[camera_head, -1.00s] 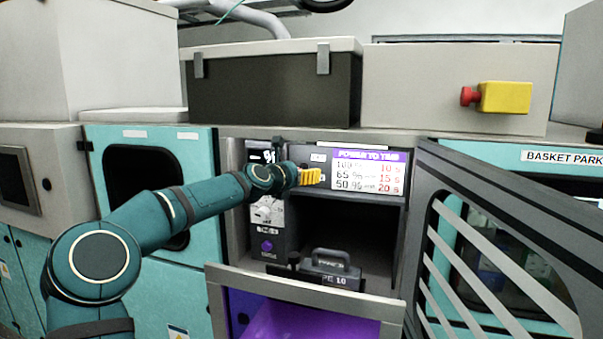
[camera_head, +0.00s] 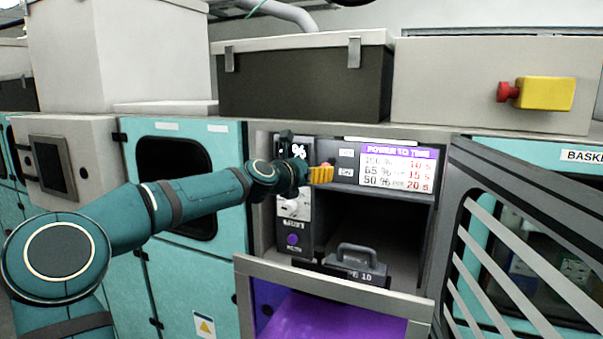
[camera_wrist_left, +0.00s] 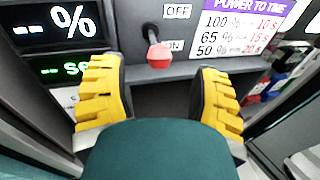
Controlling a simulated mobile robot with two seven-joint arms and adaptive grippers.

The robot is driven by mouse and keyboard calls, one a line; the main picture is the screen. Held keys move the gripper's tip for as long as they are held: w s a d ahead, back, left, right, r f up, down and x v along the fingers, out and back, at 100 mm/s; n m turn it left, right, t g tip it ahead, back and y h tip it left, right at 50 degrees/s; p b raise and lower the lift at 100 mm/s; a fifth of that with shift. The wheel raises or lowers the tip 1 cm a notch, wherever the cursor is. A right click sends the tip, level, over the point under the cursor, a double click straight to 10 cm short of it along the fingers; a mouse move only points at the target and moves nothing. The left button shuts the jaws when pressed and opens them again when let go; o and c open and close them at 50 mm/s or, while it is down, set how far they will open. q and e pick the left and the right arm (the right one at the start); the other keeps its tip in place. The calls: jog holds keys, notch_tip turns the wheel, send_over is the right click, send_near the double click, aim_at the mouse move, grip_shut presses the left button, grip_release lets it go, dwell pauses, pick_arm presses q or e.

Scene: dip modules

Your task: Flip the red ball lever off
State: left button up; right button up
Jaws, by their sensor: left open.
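The red ball lever (camera_wrist_left: 158,52) shows in the left wrist view as a red knob on a short dark stem. It hangs down from its pivot, beside the ON label (camera_wrist_left: 172,46) and below the OFF label (camera_wrist_left: 177,11). My left gripper (camera_wrist_left: 161,80) is open. Its yellow fingers stand on either side of the knob, with the knob between and beyond them, and no contact is visible. In the head view the left gripper (camera_head: 321,174) is in front of the panel, just left of the labels, and a small bit of red shows above it. The right gripper is not in view.
A power-to-time sign (camera_head: 398,170) is right of the lever. Below is an open dark compartment with a grey handled block (camera_head: 356,265). An open slatted door (camera_head: 500,230) stands at the right and a purple drawer (camera_head: 330,316) sits below. A percent display (camera_wrist_left: 55,22) is at left.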

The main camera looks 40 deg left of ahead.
pick_arm(q)
jog(key=shift+s+r, duration=0.2)
jog(key=shift+s, duration=2.3)
jog(key=shift+t, duration=0.5)
jog(key=shift+w+f+b, duration=0.15)
jog(key=shift+w+f, duration=0.1)
jog(key=shift+w, duration=1.45)
jog(key=shift+w+f+b, duration=0.2)
jog(key=shift+w+f, duration=0.05)
jog(key=shift+w, duration=1.4)
jog(key=shift+w+f+b, duration=0.15)
jog(key=shift+w+f, duration=0.1)
jog(key=shift+w, duration=1.45)
